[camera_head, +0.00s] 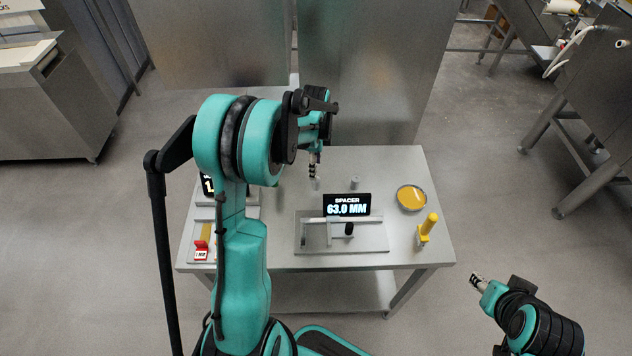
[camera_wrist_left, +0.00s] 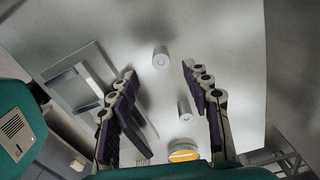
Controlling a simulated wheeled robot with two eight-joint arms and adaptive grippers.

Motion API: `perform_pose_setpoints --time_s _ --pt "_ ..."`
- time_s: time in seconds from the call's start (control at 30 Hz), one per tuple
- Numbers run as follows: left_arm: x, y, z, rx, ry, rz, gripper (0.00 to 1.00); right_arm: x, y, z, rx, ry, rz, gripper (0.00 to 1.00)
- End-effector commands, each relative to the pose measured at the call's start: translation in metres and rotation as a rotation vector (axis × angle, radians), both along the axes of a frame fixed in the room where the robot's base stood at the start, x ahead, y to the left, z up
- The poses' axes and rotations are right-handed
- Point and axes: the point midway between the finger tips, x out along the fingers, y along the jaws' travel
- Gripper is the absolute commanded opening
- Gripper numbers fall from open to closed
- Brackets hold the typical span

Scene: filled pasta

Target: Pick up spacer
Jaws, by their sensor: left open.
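Two small grey cylinders stand on the metal table. One, likely a spacer (camera_head: 316,184), is just below my left gripper (camera_head: 313,170). The other spacer-like cylinder (camera_head: 355,183) stands to its right, behind the display. In the left wrist view, one cylinder (camera_wrist_left: 162,58) lies between and slightly beyond the fingertips of my open, empty left gripper (camera_wrist_left: 158,72). The second cylinder (camera_wrist_left: 184,109) shows lower, between the fingers. I cannot tell whether the fingers touch either. My right gripper (camera_head: 476,281) is off the table at the lower right; its opening is unclear.
A gauge fixture with a display reading "SPACER 63.0 MM" (camera_head: 347,205) stands mid-table. A yellow dish (camera_head: 411,197) and a yellow-handled tool (camera_head: 428,227) are at the right. A tray with a red block (camera_head: 201,250) is at the left. A metal panel rises behind.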

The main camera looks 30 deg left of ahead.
Motion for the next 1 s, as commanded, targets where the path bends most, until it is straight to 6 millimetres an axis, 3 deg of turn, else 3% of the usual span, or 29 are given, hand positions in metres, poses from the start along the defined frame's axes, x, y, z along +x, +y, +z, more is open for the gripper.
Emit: perform_pose_setpoints --time_s 0.6,0.83,1.0 --pt "0.002 0.0 -0.075 0.0 0.0 -0.001 0.49 0.0 0.0 -0.022 0.0 0.0 0.0 0.4" --pt "0.001 0.0 -0.076 0.0 0.0 0.0 0.49 0.0 0.0 -0.021 0.0 0.0 0.0 0.4" --pt "0.001 0.0 -0.076 0.0 0.0 0.0 0.04 0.0 0.0 -0.021 0.0 0.0 0.0 0.4"
